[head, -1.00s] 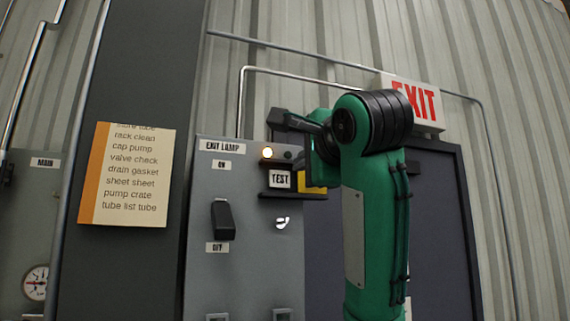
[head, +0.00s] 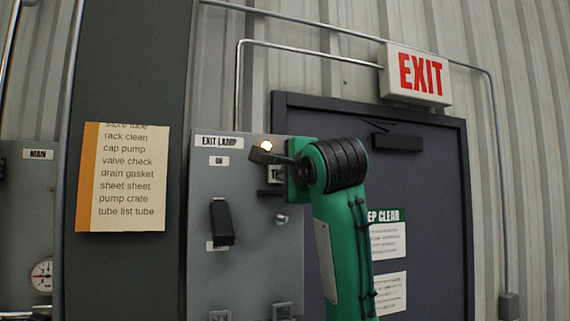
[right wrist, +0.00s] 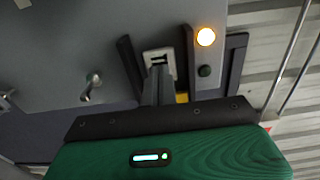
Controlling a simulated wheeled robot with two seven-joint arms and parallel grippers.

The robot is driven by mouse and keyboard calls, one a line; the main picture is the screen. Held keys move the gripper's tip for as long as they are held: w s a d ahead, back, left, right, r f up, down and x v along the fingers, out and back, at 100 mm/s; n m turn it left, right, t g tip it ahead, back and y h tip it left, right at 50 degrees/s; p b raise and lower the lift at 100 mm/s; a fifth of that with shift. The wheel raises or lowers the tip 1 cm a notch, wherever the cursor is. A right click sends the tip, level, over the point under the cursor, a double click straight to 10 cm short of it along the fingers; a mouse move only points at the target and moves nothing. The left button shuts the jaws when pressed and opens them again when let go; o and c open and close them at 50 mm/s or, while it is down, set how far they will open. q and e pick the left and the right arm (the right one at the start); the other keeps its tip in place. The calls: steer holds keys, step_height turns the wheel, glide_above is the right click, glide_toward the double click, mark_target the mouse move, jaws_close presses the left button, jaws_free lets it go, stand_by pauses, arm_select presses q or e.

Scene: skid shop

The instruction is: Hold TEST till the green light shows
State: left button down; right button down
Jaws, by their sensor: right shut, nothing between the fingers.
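The TEST plate (head: 275,174) is on the grey EXIT LAMP panel (head: 265,245), mostly hidden behind my right gripper (head: 272,157). In the right wrist view, the shut fingers (right wrist: 160,88) reach the light TEST piece (right wrist: 160,60). I cannot tell whether they touch or press it. A round light (head: 266,146) above TEST glows amber-white; it also glows in the right wrist view (right wrist: 205,37). Beside it a dark round lamp (right wrist: 204,71) is unlit. No green light glows on the panel. My left gripper is out of view.
A black switch (head: 221,222) sits left of TEST, with a small metal knob (head: 282,219) below TEST. A dark door (head: 430,190) and EXIT sign (head: 418,75) are to the right; a paper list (head: 122,178) hangs left.

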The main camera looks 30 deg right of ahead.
steer(key=shift+w, duration=0.2)
steer(key=shift+w, duration=0.1)
